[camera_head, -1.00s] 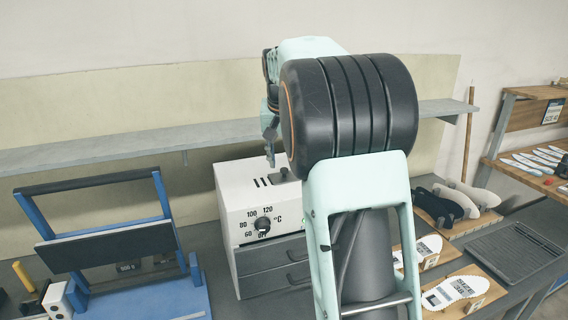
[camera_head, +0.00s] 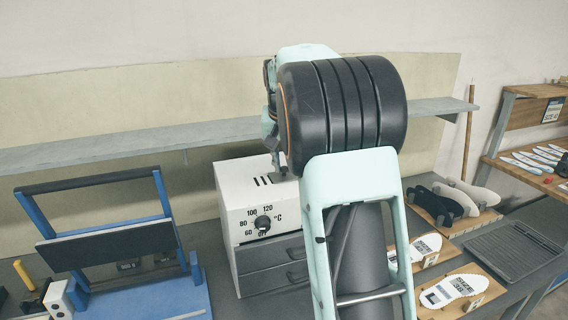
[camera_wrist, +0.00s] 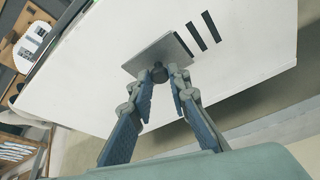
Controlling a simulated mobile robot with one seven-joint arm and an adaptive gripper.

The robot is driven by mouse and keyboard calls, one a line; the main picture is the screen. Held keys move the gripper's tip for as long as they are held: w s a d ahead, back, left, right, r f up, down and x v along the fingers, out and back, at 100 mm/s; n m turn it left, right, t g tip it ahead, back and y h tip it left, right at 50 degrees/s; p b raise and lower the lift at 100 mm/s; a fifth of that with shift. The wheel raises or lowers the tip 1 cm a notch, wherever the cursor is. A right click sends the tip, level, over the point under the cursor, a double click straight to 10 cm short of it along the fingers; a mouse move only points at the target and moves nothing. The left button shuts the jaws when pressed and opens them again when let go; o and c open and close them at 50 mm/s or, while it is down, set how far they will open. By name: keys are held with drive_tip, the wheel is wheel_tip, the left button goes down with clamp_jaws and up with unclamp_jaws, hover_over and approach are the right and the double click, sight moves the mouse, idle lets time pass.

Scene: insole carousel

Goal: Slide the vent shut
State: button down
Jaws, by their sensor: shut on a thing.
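The white heater box (camera_head: 232,197) has its vent on top, with dark slots (camera_head: 263,181) beside a small grey sliding plate. In the wrist view the plate (camera_wrist: 158,54) lies flat on the white top, with the slots (camera_wrist: 205,36) uncovered to its right. A dark round knob (camera_wrist: 159,72) stands on the plate. My gripper (camera_wrist: 160,77) is shut on this knob, one fingertip on each side. In the head view my gripper (camera_head: 278,168) is over the top of the box, and the plate is mostly hidden behind it and my arm.
The box front has a temperature dial (camera_head: 262,223) above grey drawers (camera_head: 272,268). A grey shelf (camera_head: 120,147) runs behind. A blue frame (camera_head: 165,215) stands at left. Insoles on wooden boards (camera_head: 455,290) and a dark ribbed tray (camera_head: 515,250) are at right.

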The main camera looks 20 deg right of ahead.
drive_tip(key=shift+a, duration=0.1)
drive_tip(key=a, duration=0.6)
drive_tip(key=shift+a, duration=0.1)
drive_tip(key=c, duration=1.8)
unclamp_jaws()
drive_tip(key=shift+a, duration=0.15)
drive_tip(key=v, duration=1.2)
drive_tip(key=shift+s, duration=0.1)
